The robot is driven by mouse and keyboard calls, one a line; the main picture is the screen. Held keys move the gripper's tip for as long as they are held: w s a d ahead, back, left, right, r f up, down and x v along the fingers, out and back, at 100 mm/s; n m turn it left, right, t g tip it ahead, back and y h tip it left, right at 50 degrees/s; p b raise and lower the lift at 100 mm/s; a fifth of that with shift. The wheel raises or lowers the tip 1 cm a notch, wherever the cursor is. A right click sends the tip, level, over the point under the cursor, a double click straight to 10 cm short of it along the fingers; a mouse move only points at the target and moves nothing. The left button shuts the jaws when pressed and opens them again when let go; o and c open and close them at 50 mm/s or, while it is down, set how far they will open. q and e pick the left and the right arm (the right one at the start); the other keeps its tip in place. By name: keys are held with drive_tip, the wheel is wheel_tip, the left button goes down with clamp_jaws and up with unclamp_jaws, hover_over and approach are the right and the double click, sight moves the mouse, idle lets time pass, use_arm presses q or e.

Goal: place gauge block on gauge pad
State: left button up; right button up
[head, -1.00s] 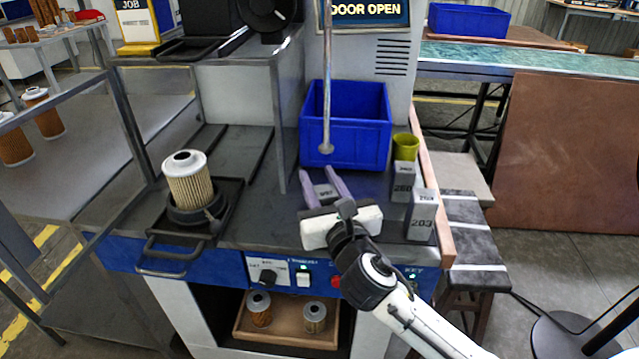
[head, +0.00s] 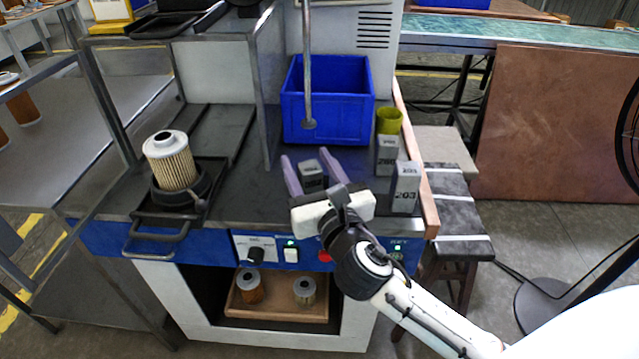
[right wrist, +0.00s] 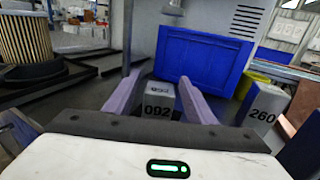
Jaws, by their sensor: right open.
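A grey gauge block marked 092 (head: 312,172) stands on the dark bench top in front of the blue bin. It also shows in the right wrist view (right wrist: 158,98). My right gripper (head: 306,155) is open, its two purple fingers pointing toward the bin. In the head view the block appears between the fingers; the wrist view shows it ahead between them, with gaps on both sides. Taller grey blocks marked 260 (head: 387,156) and 203 (head: 405,188) stand to the right. I cannot make out a gauge pad. My left gripper is not in view.
The blue bin (head: 328,118) stands behind the block, with a thin metal rod hanging before it. A yellow-green cup (head: 389,121) is right of the bin. A pleated filter cartridge (head: 171,162) stands in a black holder at left. A wooden rail (head: 417,165) edges the right side.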

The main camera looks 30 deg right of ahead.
sight(313, 175)
drive_tip(key=s, duration=0.3)
drive_tip(key=s+a, duration=0.1)
drive_tip(key=s, duration=0.4)
drive_tip(key=shift+s+a, duration=0.2)
drive_tip(key=shift+s, duration=0.3)
idle(0.5)
